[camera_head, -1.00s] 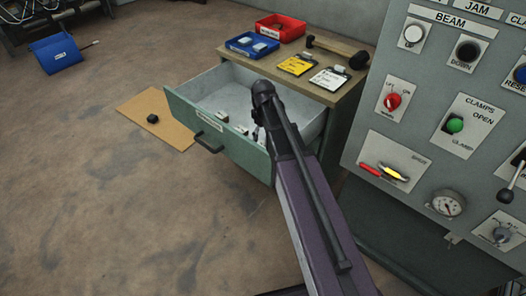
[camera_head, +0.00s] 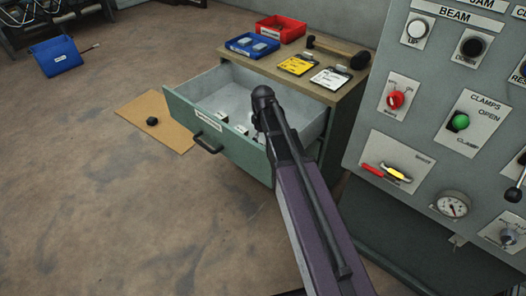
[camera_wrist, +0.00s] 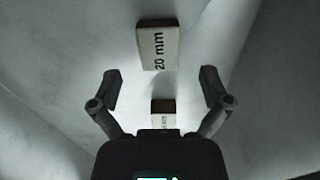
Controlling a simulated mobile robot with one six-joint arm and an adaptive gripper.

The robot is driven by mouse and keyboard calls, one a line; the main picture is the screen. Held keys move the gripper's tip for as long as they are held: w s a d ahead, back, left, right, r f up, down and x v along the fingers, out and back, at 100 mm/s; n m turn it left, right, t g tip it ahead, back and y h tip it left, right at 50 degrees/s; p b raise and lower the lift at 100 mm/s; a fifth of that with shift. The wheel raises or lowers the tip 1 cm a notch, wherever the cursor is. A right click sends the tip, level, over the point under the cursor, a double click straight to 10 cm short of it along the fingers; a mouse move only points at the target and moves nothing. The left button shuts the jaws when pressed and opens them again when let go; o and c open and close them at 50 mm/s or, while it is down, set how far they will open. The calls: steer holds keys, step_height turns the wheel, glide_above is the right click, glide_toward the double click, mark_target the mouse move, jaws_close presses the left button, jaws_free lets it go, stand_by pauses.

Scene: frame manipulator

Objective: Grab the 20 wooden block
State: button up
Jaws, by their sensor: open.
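The 20 mm wooden block (camera_wrist: 157,46) lies on the pale drawer floor in the wrist view, its label readable sideways. It is ahead of my gripper (camera_wrist: 160,88), whose two fingers are spread wide and empty. A second block (camera_wrist: 163,112) lies nearer, between the finger bases and partly hidden by my gripper body; its label is not clearly readable. In the head view, small blocks (camera_head: 222,117) lie in the open drawer (camera_head: 212,88). My arm reaches over the drawer there and largely hides my gripper.
On the cabinet top are a red bin (camera_head: 281,29), a blue bin (camera_head: 252,45), yellow and white cards, and a hammer (camera_head: 338,52). A control panel (camera_head: 440,120) stands to the right. Cardboard (camera_head: 157,120) lies on the floor.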

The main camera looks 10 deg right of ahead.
steer(key=shift+f+b, duration=1.15)
steer(key=shift+f, duration=0.3)
steer(key=c, duration=1.2)
